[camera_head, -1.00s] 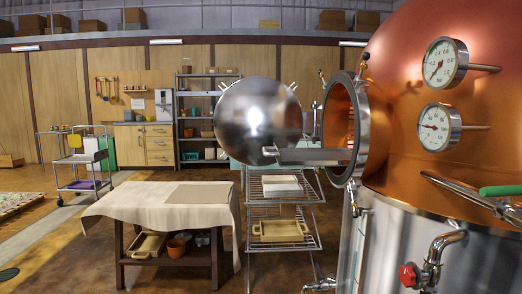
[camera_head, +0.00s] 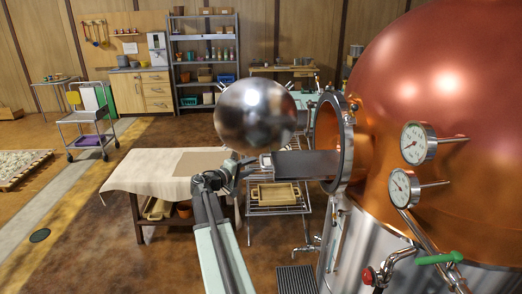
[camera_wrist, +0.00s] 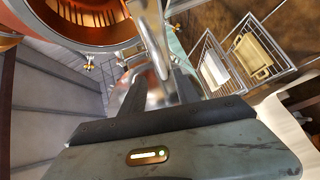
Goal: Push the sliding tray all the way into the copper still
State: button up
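The copper still (camera_head: 435,75) stands at the right, its round steel-rimmed opening (camera_head: 349,145) facing left. The flat dark sliding tray (camera_head: 306,164) sticks out of that opening to the left, with its inner end inside the still. My gripper (camera_head: 236,170) is just left of the tray's outer end, below the shiny round steel door (camera_head: 254,117). In the wrist view my dark fingers (camera_wrist: 157,95) stand apart, with no object clearly held between them. The opening also shows there at top left (camera_wrist: 85,47). Contact between gripper and tray cannot be told.
A wire rack (camera_head: 277,209) with a tan tray stands below the sliding tray. A cloth-covered table (camera_head: 150,172) stands left of my arm. Gauges (camera_head: 413,143) and a green-handled valve (camera_head: 438,258) stick out from the still. Floor at the left is partly clear.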

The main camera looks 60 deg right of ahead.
aim_at(262, 160)
jog(key=b+x, duration=0.1)
jog(key=x, duration=0.6)
jog(key=shift+d+f, duration=0.2)
jog(key=shift+d, duration=0.15)
jog(key=shift+s, duration=0.1)
grip_shut()
dwell(0.9)
jog(key=shift+a, duration=0.2)
jog(key=shift+d, duration=0.15)
